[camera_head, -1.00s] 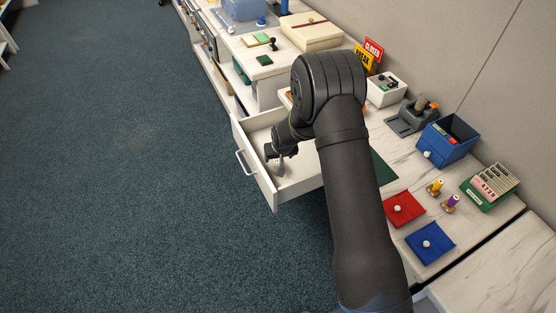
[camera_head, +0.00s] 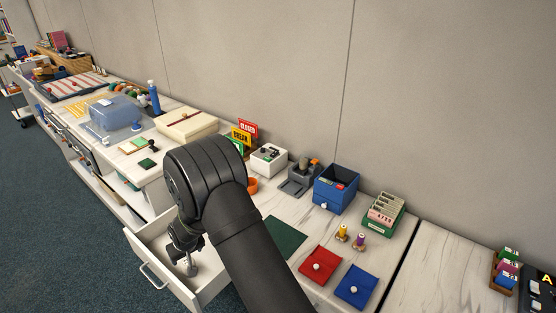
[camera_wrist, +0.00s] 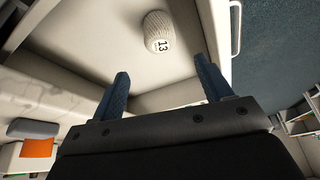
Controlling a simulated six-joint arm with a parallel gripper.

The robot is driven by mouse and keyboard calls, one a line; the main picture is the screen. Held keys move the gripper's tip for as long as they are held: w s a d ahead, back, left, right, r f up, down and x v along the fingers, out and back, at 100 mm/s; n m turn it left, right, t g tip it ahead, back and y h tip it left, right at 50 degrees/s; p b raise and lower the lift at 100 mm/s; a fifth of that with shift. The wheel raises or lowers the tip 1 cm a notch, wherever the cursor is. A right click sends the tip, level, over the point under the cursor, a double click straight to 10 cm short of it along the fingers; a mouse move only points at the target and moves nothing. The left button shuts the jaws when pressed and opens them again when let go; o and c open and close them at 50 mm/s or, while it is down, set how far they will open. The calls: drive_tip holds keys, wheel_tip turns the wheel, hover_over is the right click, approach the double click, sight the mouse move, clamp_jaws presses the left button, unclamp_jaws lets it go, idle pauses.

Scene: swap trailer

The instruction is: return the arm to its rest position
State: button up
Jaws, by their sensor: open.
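My gripper (camera_wrist: 163,90) is open in the wrist view, its two blue fingers spread apart with nothing between them. It points into an open white drawer (camera_wrist: 100,25). A pale ribbed round object marked 13 (camera_wrist: 158,30) lies on the drawer floor beyond the fingertips, apart from them. In the head view my gripper (camera_head: 190,262) hangs over the open drawer (camera_head: 160,278), and my dark arm reaches across the counter to it. The arm hides part of the counter and the drawer's right side.
Right of my arm, the counter holds a green mat (camera_head: 285,238), a red pad (camera_head: 320,265), a blue pad (camera_head: 356,287), a blue box (camera_head: 335,197) and a green card holder (camera_head: 384,215). A cream box (camera_head: 186,128) and a clear blue bin (camera_head: 116,115) stand farther left. The floor at left is clear.

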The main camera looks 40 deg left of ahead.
sight(187, 262)
drive_tip(key=x, duration=1.1)
drive_tip(key=shift+a+f, duration=0.1)
drive_tip(key=shift+f, duration=0.15)
drive_tip(key=shift+r, duration=0.25)
drive_tip(key=shift+r, duration=0.6)
drive_tip(key=d+v, duration=0.1)
drive_tip(key=v, duration=1)
drive_tip(key=x, duration=1.3)
drive_tip(key=shift+a+r, duration=0.1)
wheel_tip(187, 262, up, 33)
drive_tip(key=w+d+m, duration=0.1)
drive_tip(key=w+d, duration=0.2)
drive_tip(key=w, duration=0.6)
drive_tip(key=w+d+m+t, duration=0.1)
drive_tip(key=w+d+m, duration=0.1)
drive_tip(key=w, duration=0.8)
drive_tip(key=shift+w+d+m, duration=0.3)
drive_tip(key=shift+w+d, duration=0.05)
drive_tip(key=shift+d, duration=0.3)
